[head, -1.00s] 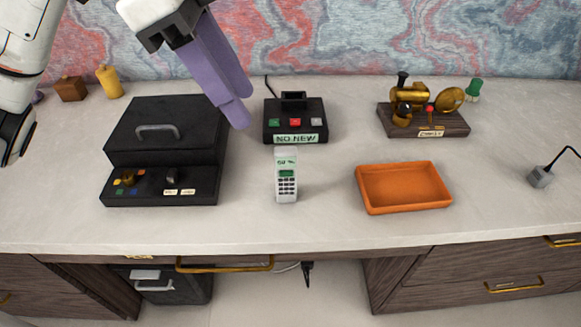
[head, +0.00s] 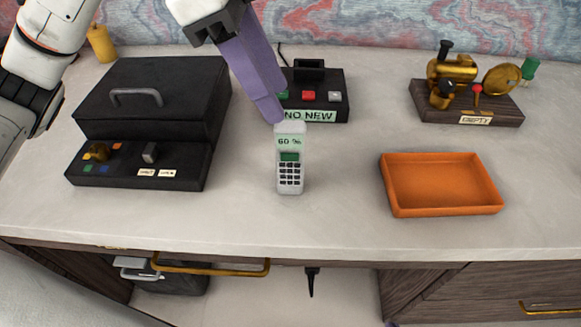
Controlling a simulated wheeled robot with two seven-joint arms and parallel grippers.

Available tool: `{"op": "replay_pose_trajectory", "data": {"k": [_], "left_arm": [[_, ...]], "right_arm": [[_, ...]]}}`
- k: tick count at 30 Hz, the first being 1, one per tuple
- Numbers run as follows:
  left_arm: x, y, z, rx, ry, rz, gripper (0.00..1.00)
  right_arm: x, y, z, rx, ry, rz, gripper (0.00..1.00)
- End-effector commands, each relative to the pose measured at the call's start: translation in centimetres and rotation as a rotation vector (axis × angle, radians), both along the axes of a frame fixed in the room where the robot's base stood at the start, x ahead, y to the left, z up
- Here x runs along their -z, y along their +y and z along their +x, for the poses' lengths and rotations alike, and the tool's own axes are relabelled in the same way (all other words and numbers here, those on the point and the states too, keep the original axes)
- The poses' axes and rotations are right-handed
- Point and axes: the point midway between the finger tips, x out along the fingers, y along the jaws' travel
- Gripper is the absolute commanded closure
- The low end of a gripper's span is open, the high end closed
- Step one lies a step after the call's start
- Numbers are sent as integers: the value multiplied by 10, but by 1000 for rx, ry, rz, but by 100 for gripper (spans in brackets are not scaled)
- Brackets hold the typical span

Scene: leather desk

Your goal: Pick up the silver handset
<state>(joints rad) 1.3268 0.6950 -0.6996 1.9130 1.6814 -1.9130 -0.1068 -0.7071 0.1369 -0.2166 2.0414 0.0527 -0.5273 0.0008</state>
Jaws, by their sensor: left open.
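The silver handset (head: 289,172) stands or lies on the desk near the middle, its keypad and a green label reading about 60 % facing me. My left gripper (head: 268,108) comes in from the upper left with long purple fingers pointing down. Its fingertips appear just above and behind the handset's top in the picture, with nothing held. The fingers overlap in this view, so the gap between them is hard to see. My right gripper is not in view.
Behind the handset is a black dock (head: 325,97) with coloured buttons. A black box (head: 150,100) with a handle and control panel stands left. An orange tray (head: 440,208) lies right, with a brass device on a wooden base (head: 465,112) behind it. Desk between handset and tray is clear.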

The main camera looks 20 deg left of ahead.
Motion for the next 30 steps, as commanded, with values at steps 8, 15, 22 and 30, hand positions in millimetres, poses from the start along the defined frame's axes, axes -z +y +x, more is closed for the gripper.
{"op": "replay_pose_trajectory", "data": {"k": [8,15,22,30], "left_arm": [[30,-9,2,2,1,0,58],[51,-19,5,-1,-2,-1,58],[51,-18,5,-1,-2,-1,70],[50,-18,5,-2,-2,-2,100]], "right_arm": [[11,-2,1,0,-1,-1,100],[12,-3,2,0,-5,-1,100],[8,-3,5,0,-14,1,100],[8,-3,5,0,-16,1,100]]}}
